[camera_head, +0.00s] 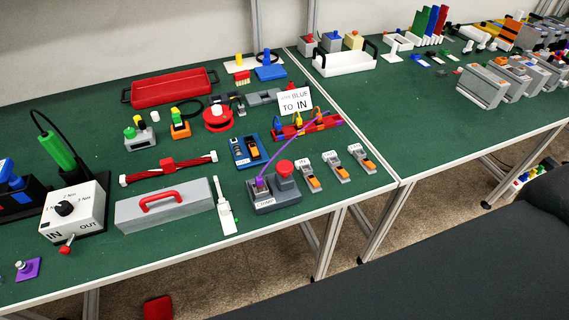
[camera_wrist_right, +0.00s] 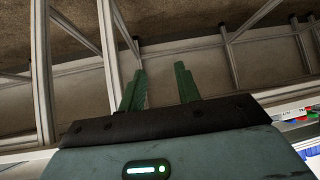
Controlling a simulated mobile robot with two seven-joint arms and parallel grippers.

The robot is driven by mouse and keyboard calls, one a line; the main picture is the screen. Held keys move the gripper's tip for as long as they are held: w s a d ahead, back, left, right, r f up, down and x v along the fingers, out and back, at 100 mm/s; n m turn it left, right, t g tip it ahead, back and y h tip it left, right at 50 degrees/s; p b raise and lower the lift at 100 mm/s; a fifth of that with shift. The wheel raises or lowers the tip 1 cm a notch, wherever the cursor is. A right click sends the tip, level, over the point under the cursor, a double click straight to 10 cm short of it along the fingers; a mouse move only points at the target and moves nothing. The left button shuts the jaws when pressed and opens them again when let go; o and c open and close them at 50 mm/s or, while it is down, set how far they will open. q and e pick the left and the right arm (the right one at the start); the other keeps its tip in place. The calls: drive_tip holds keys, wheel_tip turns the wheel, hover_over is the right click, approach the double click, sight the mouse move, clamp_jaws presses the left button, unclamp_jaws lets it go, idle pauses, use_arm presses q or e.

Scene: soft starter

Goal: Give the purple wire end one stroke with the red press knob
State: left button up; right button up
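The red press knob (camera_head: 285,168) stands up on the right part of a grey press (camera_head: 277,203) with a white label, near the table's front edge. The purple wire (camera_head: 283,147) arches from a red block (camera_head: 307,128) behind down to the press. Its purple end (camera_head: 261,181) is at the slot on the press's left part; how deep it sits I cannot tell. My right gripper (camera_wrist_right: 160,70) shows in the right wrist view with its two green fingers apart and nothing between them, facing table legs and floor. My left gripper is not in view.
Several grey-and-orange connectors (camera_head: 308,174) stand right of the press. A blue block (camera_head: 245,151) is behind it, and a white tool (camera_head: 224,207) and grey box with red handle (camera_head: 165,209) are to its left. A sign (camera_head: 296,101) stands behind the red block.

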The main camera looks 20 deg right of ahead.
clamp_jaws()
idle(1.5)
